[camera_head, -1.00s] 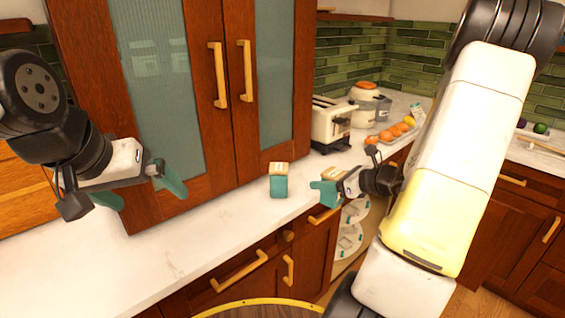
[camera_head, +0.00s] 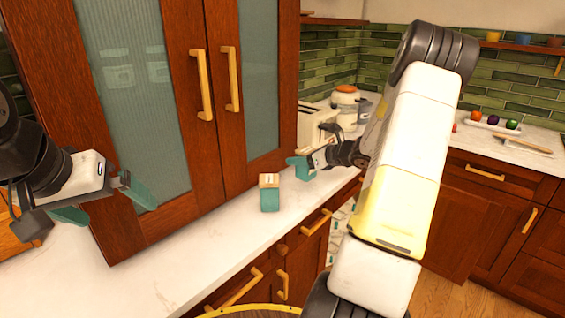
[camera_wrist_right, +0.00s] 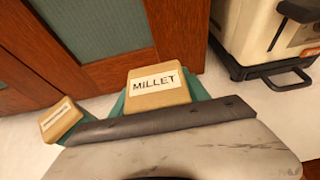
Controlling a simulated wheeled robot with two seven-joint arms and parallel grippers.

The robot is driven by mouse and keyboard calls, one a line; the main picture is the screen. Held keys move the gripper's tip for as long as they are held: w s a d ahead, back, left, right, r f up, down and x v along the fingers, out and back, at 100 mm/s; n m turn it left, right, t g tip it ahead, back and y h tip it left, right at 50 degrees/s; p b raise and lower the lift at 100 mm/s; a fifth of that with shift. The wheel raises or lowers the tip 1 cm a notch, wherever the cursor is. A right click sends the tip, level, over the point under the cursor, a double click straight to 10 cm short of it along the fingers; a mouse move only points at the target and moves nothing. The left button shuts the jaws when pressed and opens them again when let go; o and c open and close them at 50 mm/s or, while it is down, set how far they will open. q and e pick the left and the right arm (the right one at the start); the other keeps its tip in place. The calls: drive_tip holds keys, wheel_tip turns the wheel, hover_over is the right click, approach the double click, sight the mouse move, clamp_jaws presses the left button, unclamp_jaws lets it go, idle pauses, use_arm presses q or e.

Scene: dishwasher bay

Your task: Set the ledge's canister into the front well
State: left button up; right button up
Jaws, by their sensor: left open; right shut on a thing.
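A teal canister with a tan lid (camera_head: 269,192) stands upright on the white counter by the tall cabinet. Its lid also shows at the left of the right wrist view (camera_wrist_right: 60,119); its label is too small to read. My right gripper (camera_head: 300,168) is just right of it, in front of the toaster. In the wrist view that gripper is shut on a canister labelled MILLET (camera_wrist_right: 157,88), held between teal fingers. The head view hardly shows this canister. My left gripper (camera_head: 105,200) is open and empty before the cabinet. I cannot make out the front well.
The toaster (camera_head: 318,125) stands close behind my right gripper and shows in the wrist view (camera_wrist_right: 262,40). Tall cabinet doors (camera_head: 215,100) border the counter (camera_head: 190,250). The counter's left stretch is clear. A round yellow-rimmed top (camera_head: 255,308) shows at the bottom.

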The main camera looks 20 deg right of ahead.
drive_tip(key=shift+w+d+f, duration=0.1)
drive_tip(key=shift+w+f, duration=0.2)
drive_tip(key=shift+f, duration=0.3)
drive_tip(key=shift+w+d+f, duration=0.1)
drive_tip(key=shift+w+f, duration=0.2)
drive_tip(key=shift+f, duration=0.3)
drive_tip(key=shift+w+f, duration=0.3)
drive_tip(key=shift+f, duration=0.3)
drive_tip(key=shift+f, duration=0.15)
drive_tip(key=o, duration=1.6)
